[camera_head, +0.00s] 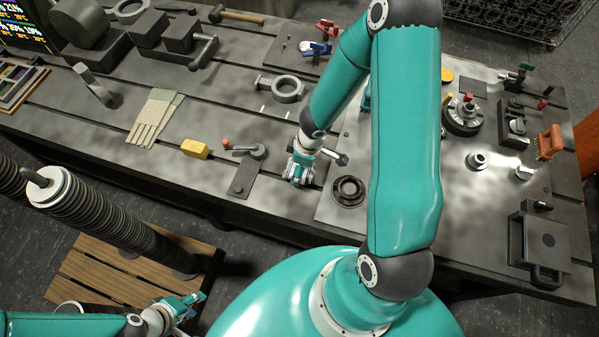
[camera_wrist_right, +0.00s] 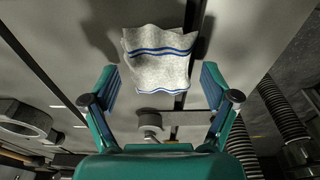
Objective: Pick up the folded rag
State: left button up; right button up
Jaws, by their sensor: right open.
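The folded rag (camera_wrist_right: 160,60) is pale grey with blue stripes. In the right wrist view it lies flat on the grey bench, across a dark slot. I cannot make it out in the head view, where my right arm covers part of the bench. My right gripper (camera_wrist_right: 160,90) is open and empty, its two teal fingers on either side of the picture just below the rag. In the head view it hangs over the middle of the bench and is partly hidden. My left gripper (camera_head: 188,306) is low at the left, away from the bench; its jaws are too small to judge.
Near my right arm are a lever on a plate (camera_head: 246,170), a yellow block (camera_head: 195,148), a dark ring (camera_head: 348,191) and a flanged ring (camera_head: 286,88). A glove (camera_head: 156,116) lies further left. Tall springs (camera_head: 95,215) stand on a wooden pallet (camera_head: 75,287) before the bench.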

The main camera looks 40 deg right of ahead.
jog(key=c, duration=1.2)
jog(key=shift+r, duration=0.1)
jog(key=shift+c, duration=0.2)
notch_tip(320, 180, up, 20)
jog(key=p, duration=0.7)
